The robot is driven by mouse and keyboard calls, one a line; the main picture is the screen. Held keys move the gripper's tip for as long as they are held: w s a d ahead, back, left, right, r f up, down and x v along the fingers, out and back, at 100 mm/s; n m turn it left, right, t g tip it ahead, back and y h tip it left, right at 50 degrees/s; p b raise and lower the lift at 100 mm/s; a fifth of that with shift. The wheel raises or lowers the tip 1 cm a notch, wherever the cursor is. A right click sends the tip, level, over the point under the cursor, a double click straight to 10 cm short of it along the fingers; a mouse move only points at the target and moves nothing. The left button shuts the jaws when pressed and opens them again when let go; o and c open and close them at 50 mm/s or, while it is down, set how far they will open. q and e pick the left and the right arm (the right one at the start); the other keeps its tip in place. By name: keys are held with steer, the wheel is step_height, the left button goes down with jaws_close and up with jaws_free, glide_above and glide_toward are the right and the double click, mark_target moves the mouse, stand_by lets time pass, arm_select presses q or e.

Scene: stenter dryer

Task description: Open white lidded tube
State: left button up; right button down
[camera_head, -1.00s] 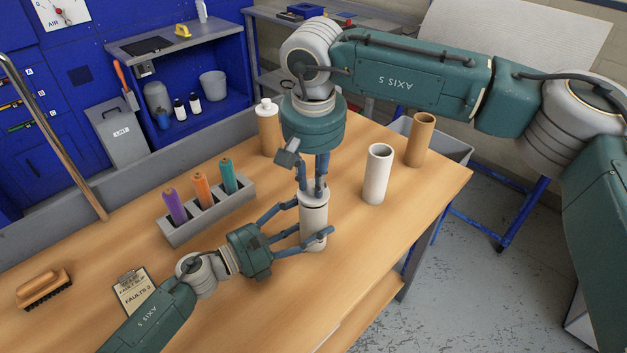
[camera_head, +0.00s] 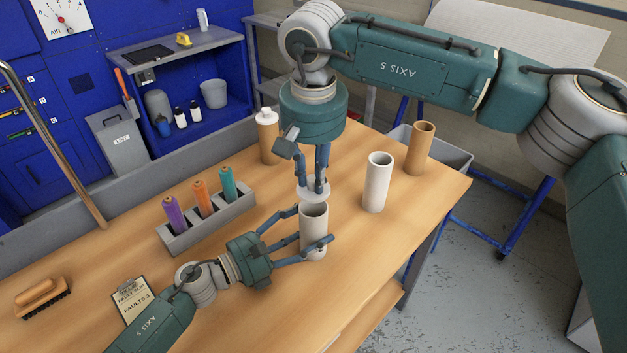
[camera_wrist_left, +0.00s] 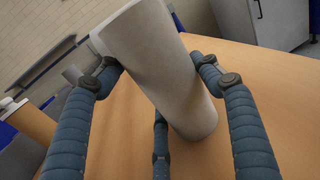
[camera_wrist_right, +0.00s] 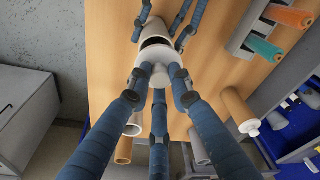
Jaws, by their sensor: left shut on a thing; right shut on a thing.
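The white tube (camera_head: 313,222) stands upright on the wooden table, with its open top rim showing. My left gripper (camera_head: 314,228) is shut around its body from the left; the tube also fills the left wrist view (camera_wrist_left: 165,75). The white lid (camera_head: 313,190) is lifted just above the tube, apart from it. My right gripper (camera_head: 314,184) points down and is shut on the lid. In the right wrist view the lid (camera_wrist_right: 160,76) sits between the fingers, with the tube's dark opening (camera_wrist_right: 155,42) beyond it.
An open white tube (camera_head: 377,182) and a brown tube (camera_head: 420,148) stand to the right. A brown bottle with a white cap (camera_head: 268,138) stands behind. A brush (camera_head: 42,296) and clipboard (camera_head: 131,294) lie at front left.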

step_height(320, 180, up, 2)
steer(key=shift+r, duration=0.1)
arm_select(q)
steer(key=o, duration=1.8)
steer(key=shift+c, duration=0.2)
steer(key=v, duration=1.2)
